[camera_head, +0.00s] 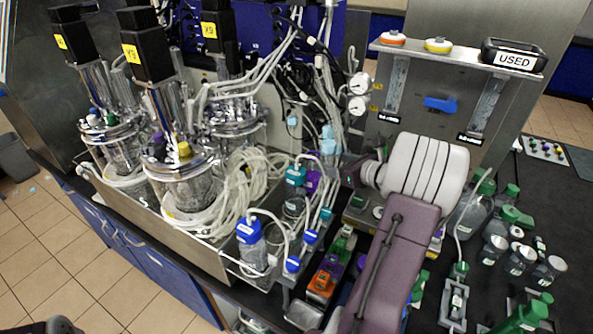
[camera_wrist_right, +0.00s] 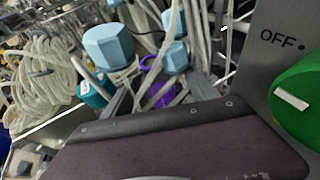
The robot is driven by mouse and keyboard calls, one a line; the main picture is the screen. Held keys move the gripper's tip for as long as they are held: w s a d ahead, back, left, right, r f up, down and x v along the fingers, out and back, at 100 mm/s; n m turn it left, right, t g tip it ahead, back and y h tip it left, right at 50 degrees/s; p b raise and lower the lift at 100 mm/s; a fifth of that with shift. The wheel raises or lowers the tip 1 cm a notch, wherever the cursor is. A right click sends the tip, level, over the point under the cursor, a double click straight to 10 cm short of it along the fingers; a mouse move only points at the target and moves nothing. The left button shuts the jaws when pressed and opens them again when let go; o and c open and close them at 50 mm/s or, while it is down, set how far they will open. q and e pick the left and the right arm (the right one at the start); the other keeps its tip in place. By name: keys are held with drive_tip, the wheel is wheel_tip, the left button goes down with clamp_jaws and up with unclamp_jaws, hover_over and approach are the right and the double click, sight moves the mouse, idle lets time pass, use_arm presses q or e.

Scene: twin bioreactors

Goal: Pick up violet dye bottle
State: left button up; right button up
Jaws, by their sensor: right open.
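A violet-capped bottle (camera_head: 312,181) stands among tubing beside teal-capped bottles at the middle of the bench in the head view. Its violet part (camera_wrist_right: 158,82) shows in the right wrist view, partly covered by pale tubes. Its label cannot be read. My right gripper (camera_head: 347,178) is just right of it in the head view, partly hidden by clutter. In the wrist view the fingers of my right gripper (camera_wrist_right: 160,103) are apart, with the violet part beyond and between them. No contact is visible.
Pale blue caps (camera_wrist_right: 108,45) and tubes crowd the gripper. A teal-capped bottle (camera_head: 295,176) stands close on the left. A steel panel with a USED bin (camera_head: 513,56) rises behind. Green-capped bottles (camera_head: 496,248) stand at right. Glass reactors (camera_head: 187,187) fill the left.

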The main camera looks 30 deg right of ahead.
sight(313, 160)
drive_tip(key=shift+s+a+r, duration=0.15)
drive_tip(key=shift+a+r, duration=0.25)
drive_tip(key=shift+a, duration=0.35)
drive_tip(key=shift+w+a+f+p, duration=0.2)
drive_tip(key=shift+w+p, duration=0.1)
drive_tip(key=shift+w, duration=0.3)
drive_tip(key=shift+w+d+f, duration=0.2)
drive_tip(key=shift+w+f, duration=0.1)
drive_tip(key=shift+w, duration=0.2)
drive_tip(key=shift+w+d+f, duration=0.15)
drive_tip(key=shift+w+f, duration=0.15)
drive_tip(key=shift+w, duration=0.2)
drive_tip(key=x, duration=0.1)
drive_tip(key=p+x, duration=0.1)
drive_tip(key=x, duration=0.1)
drive_tip(key=shift+w+a+f, duration=0.1)
drive_tip(key=shift+w+a, duration=0.15)
drive_tip(key=shift+w, duration=0.05)
drive_tip(key=shift+w+a+f, duration=0.1)
drive_tip(key=shift+w, duration=0.25)
drive_tip(key=shift+w+f, duration=0.2)
drive_tip(key=c, duration=0.7)
drive_tip(key=shift+s, duration=0.15)
clamp_jaws()
use_arm(q)
drive_tip(key=shift+s+a+r, duration=0.25)
drive_tip(key=shift+s+r, duration=0.05)
drive_tip(key=shift+r, duration=0.2)
drive_tip(key=shift+s+a+r, duration=0.25)
drive_tip(key=shift+r, duration=0.25)
